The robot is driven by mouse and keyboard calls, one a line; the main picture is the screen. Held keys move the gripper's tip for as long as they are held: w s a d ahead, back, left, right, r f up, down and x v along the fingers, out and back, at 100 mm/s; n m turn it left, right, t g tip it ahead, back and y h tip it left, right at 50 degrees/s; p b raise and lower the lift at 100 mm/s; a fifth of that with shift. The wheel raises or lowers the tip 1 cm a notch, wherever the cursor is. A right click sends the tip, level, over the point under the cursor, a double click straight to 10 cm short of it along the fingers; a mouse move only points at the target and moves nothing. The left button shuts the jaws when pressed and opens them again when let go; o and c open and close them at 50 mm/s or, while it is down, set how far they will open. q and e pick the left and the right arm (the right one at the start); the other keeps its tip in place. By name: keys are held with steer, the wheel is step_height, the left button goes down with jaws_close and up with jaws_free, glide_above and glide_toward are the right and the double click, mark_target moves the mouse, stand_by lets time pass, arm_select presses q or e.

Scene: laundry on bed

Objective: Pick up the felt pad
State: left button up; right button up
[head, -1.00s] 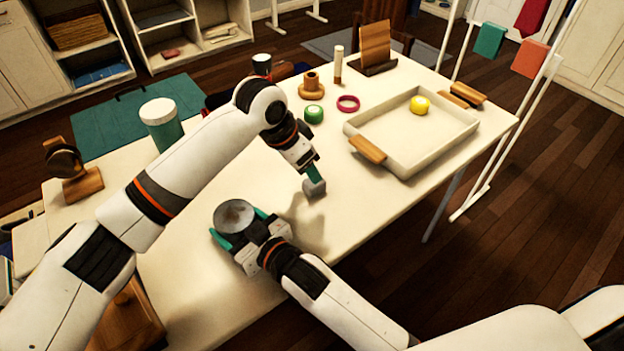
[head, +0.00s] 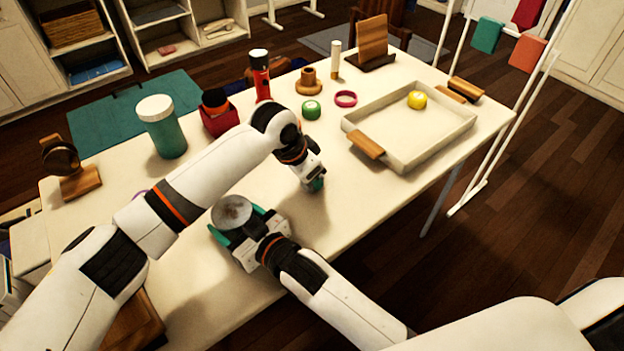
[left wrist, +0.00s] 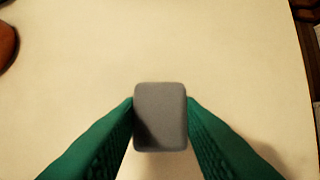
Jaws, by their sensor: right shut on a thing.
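The felt pad (left wrist: 160,117) looks like a small grey block with rounded corners. In the left wrist view it sits between the two green fingers of my left gripper (left wrist: 160,105), close to both. I cannot tell whether the fingers press on it. In the head view my left gripper (head: 315,184) is low over the table and hides nearly all of the pad. My right gripper (head: 242,230) is shut on a round grey dish-like thing (head: 232,212) nearer the front edge, left of the left gripper.
A cream tray (head: 440,143) with a yellow round thing (head: 417,99) stands to the right on the table (head: 350,215). A teal jar (head: 164,130) stands left.

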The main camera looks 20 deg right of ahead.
arm_select(q)
steer(key=c, duration=0.3)
steer(key=shift+r, duration=0.1)
step_height(320, 180, up, 10)
stand_by(0.3)
stand_by(0.5)
arm_select(e)
steer(key=o, duration=0.9)
steer(key=shift+c, duration=0.2)
steer(key=v, duration=1.2)
